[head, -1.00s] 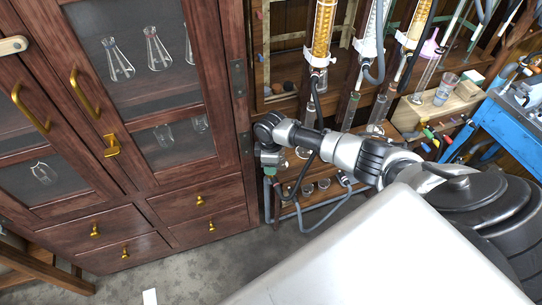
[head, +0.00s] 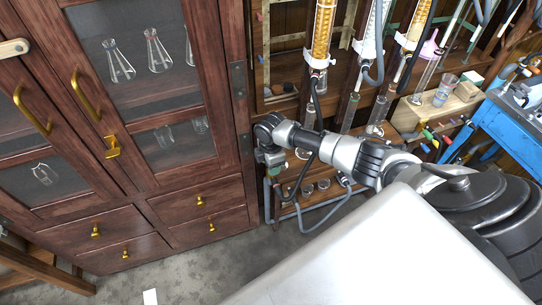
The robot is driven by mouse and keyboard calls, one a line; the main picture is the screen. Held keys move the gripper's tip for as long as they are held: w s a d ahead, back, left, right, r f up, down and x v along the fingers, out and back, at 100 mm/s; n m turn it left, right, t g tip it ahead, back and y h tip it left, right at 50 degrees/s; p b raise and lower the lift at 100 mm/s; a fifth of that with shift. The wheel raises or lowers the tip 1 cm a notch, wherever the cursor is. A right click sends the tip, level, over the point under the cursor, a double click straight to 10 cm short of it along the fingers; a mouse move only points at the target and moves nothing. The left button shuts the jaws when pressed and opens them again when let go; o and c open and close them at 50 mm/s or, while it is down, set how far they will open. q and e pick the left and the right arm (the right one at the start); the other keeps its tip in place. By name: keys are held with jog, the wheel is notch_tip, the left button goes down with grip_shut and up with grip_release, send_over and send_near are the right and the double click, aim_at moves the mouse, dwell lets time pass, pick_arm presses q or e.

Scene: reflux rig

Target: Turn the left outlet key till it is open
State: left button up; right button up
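I cannot make out the left outlet key in the head view. Condenser columns (head: 323,35) with yellow coils and white clamps stand at the top, with hoses hanging from them. My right arm comes in from the right and reaches left below the columns. At its far end, a small grey-green part (head: 269,157) sits near the cabinet's right edge and grey hoses. No gripper fingers can be made out there, nor whether they touch anything. My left gripper is not in view.
A dark wooden cabinet (head: 150,190) with glass doors and brass handles fills the left. A low shelf with glassware and looping grey hoses (head: 318,206) lies below the arm. A blue bench (head: 508,125) is at the right. Bare floor (head: 205,275) shows in front.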

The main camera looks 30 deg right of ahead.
jog(key=o, duration=0.9)
jog(key=shift+r, duration=0.1)
notch_tip(320, 180, up, 11)
jog(key=shift+f+p, duration=0.15)
jog(key=shift+p, duration=0.55)
